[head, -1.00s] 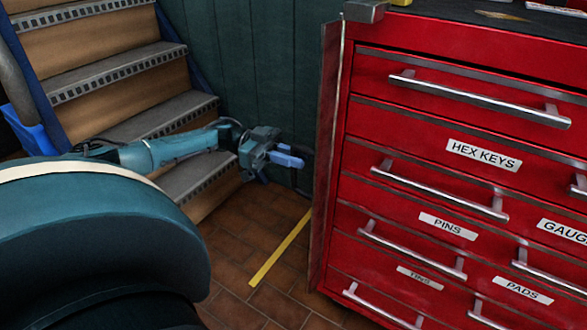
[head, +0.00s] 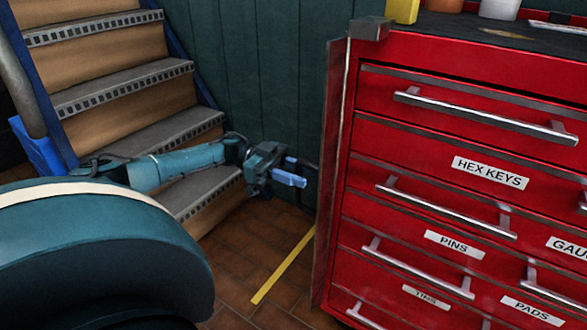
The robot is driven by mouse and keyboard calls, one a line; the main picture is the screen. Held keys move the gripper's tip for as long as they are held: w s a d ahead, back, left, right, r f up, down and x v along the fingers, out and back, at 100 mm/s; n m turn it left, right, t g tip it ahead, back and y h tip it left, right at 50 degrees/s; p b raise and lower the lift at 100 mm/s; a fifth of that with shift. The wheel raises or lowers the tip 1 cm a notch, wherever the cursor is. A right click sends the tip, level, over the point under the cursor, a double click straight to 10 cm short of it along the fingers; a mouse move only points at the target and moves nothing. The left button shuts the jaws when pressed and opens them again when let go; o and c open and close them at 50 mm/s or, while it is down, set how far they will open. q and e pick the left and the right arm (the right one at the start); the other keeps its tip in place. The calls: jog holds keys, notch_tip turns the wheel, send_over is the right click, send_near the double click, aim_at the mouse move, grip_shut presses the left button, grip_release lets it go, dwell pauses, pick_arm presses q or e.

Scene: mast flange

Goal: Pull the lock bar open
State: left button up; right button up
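The lock bar (head: 331,170) is a tall, narrow red strip with a worn pale edge, standing upright along the left front edge of the red tool cabinet (head: 450,140). I cannot tell exactly how far it stands off the drawer fronts. My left gripper (head: 291,176) is left of the bar at about mid height, with its blue fingers pointing toward it. A gap shows between the blue finger and the bar, and a dark part lies behind. The finger spacing is not clear. My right gripper is out of view.
Wooden stairs (head: 120,90) with grey treads stand at the left, behind my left arm. A yellow line (head: 283,264) runs along the brown tiled floor beside the cabinet. Drawer handles (head: 485,115) stick out in front. A yellow object (head: 404,11) and pots stand on top.

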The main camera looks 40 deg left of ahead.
pick_arm(q)
jog(key=b+v, duration=0.1)
jog(key=v, duration=1.2)
